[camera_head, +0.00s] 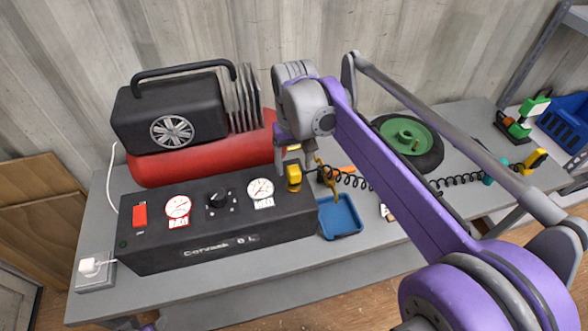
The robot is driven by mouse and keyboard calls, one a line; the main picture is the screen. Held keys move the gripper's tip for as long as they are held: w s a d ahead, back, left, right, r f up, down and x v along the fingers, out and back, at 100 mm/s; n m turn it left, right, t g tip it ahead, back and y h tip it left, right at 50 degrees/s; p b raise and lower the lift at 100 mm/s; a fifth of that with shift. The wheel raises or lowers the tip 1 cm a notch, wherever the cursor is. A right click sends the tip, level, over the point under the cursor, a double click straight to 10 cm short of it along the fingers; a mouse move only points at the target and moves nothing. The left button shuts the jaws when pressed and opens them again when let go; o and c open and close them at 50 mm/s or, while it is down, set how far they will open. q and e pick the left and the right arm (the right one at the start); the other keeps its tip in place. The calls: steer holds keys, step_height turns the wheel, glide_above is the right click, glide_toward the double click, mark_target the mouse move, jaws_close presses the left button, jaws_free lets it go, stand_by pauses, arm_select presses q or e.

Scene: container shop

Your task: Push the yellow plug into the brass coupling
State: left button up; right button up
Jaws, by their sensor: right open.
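My right gripper (309,157) is open, pointing down just above and right of the yellow piece. Whether it touches the piece is unclear. My left gripper is not in view.
A red-tank compressor (205,160) stands behind the control box (218,225) with its gauges. A blue tray (340,217) sits right of the box. A wheel (408,140) lies behind my right arm. The grey bench's (250,260) front strip is clear.

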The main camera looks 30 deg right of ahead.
step_height(320, 180, up, 7)
steer(key=shift+r, duration=0.2)
stand_by(0.5)
steer(key=s+a+f+n+t, duration=0.1)
steer(key=s+a+f+t, duration=0.1)
steer(key=s+f, duration=0.5)
steer(key=s+a+f+n+t, duration=0.1)
steer(key=s+a+f+t, duration=0.2)
steer(key=s+f, duration=0.5)
step_height(320, 180, down, 3)
steer(key=shift+a+f+n, duration=0.2)
steer(key=shift+a+n, duration=0.1)
steer(key=shift+a, duration=0.6)
